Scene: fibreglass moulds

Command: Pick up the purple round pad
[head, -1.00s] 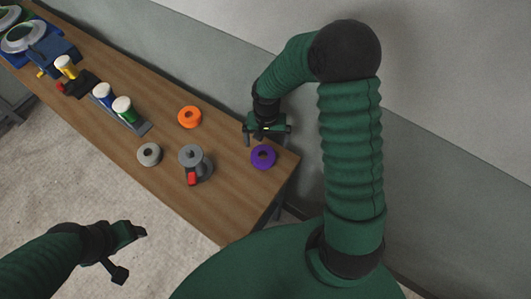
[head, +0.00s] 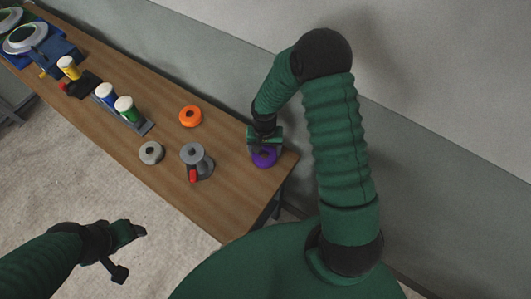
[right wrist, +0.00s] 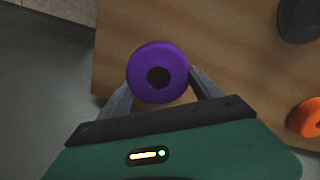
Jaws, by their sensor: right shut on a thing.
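The purple round pad (head: 264,159) lies near the right end of the wooden table, partly covered by my right gripper in the head view. In the right wrist view the pad (right wrist: 158,72) is a purple ring with a dark centre hole, between the two grey fingers. My right gripper (head: 264,150) is shut on the pad, with a finger at each side of it (right wrist: 157,88). I cannot tell any gap between pad and table. My left gripper (head: 131,253) is open and empty, away from the table at lower left.
On the table (head: 225,205) are an orange ring (head: 190,116), a grey ring (head: 151,152) and a grey spool-like holder with a red part (head: 196,160). White-topped cups (head: 126,108) stand farther left. The wall runs behind the table.

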